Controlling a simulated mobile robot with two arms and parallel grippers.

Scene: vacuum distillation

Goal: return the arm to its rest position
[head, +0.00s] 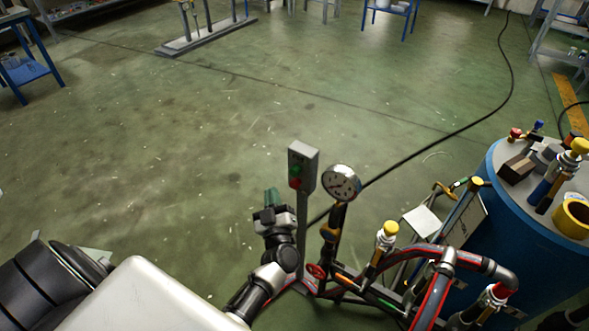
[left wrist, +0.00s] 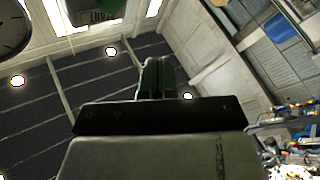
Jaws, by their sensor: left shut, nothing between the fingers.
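My left gripper (head: 271,197) has green fingertips and is in the lower middle of the head view, just left of a grey post with a switch box (head: 302,165). In the left wrist view its green fingers (left wrist: 158,76) are together, with nothing between them. That view looks up at the dark ceiling, so the gripper points upward. My left arm reaches up to it from the bottom edge. My right gripper is in neither view.
A pressure gauge (head: 341,183), a red valve wheel (head: 317,271) and hoses (head: 432,297) stand close right of my left arm. A blue drum (head: 515,244) is at the right. A black cable (head: 447,137) crosses the floor. The green floor (head: 150,140) at left is clear.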

